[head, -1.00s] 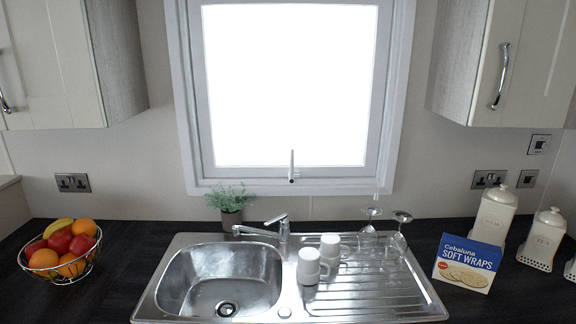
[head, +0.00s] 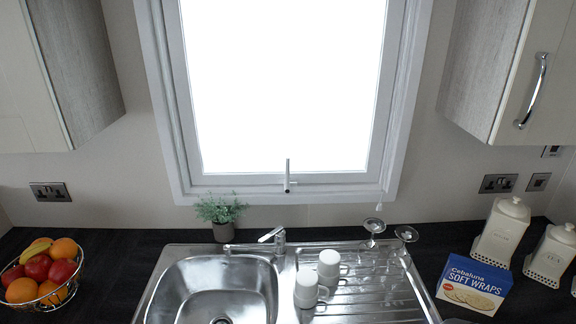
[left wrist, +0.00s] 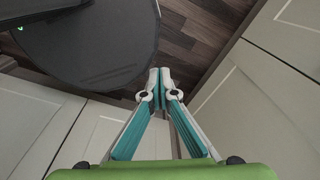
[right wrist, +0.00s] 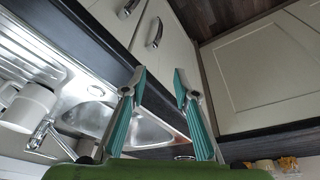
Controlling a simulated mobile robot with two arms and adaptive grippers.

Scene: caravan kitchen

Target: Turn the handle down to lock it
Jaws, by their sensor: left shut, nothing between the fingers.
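The window handle (head: 287,175) is a slim white lever at the bottom middle of the window frame (head: 240,184). It points straight up. In the left wrist view my left gripper (left wrist: 160,72) is shut and empty, with dark wood floor and pale cabinet fronts beyond it. In the right wrist view my right gripper (right wrist: 158,74) is open and empty, with the sink (right wrist: 150,128) and counter edge behind it. Neither gripper shows in the head view, and the handle shows in neither wrist view.
Below the window, a potted plant (head: 222,216), the tap (head: 272,236), white mugs (head: 307,288) and upturned glasses (head: 374,227) stand around the sink. A fruit bowl (head: 42,277) is at left; a wraps box (head: 471,285) and canisters (head: 503,231) are at right. The wall beside the handle is clear.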

